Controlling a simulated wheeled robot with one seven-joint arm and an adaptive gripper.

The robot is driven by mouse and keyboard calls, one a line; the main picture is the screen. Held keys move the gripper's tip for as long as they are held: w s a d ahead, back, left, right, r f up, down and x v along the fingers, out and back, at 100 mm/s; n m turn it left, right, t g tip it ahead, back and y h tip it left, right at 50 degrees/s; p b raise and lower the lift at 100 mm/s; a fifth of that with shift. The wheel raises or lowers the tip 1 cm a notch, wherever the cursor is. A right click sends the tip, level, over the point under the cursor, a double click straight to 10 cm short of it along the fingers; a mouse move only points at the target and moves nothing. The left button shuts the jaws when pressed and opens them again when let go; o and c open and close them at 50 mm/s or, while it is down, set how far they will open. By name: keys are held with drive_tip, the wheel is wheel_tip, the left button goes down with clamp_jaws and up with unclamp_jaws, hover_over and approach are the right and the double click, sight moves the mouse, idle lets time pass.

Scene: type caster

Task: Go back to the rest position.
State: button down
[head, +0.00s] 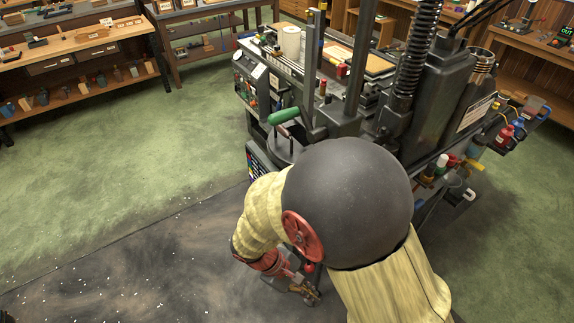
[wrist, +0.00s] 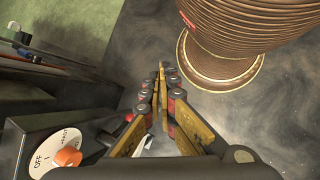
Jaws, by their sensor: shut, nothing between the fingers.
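My gripper (head: 306,291) hangs low at the end of my arm, in front of the type caster, over the dark floor mat. In the wrist view my gripper (wrist: 161,70) has its yellow fingers together at the tips, with nothing between them. The type caster (head: 340,120) is a dark machine with a green-handled lever (head: 284,116). My arm's large dark joint hides part of its front. In the wrist view an off switch plate with an orange knob (wrist: 68,157) is close at the lower left, apart from the fingertips.
A ribbed brown column with a round base (wrist: 225,60) is at the upper right in the wrist view. Shelves with small goods (head: 75,60) stand at the upper left. A side rack of bottles (head: 505,135) is on the machine's right. Green floor (head: 150,130) at left is clear.

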drive_tip(key=s+d+r+m+t+y, duration=0.1)
drive_tip(key=d+r+m+t+y, duration=0.2)
drive_tip(key=r, duration=1.1)
drive_tip(key=s+d+r+m+t+y, duration=0.1)
drive_tip(key=d+r+m+t+y, duration=0.2)
drive_tip(key=d+r+m, duration=0.4)
wheel_tip(320, 180, up, 8)
drive_tip(key=d+t, duration=0.1)
drive_tip(key=d, duration=0.1)
drive_tip(key=shift+d+m+y, duration=0.3)
drive_tip(key=shift+d+y, duration=0.05)
drive_tip(key=shift+y, duration=0.05)
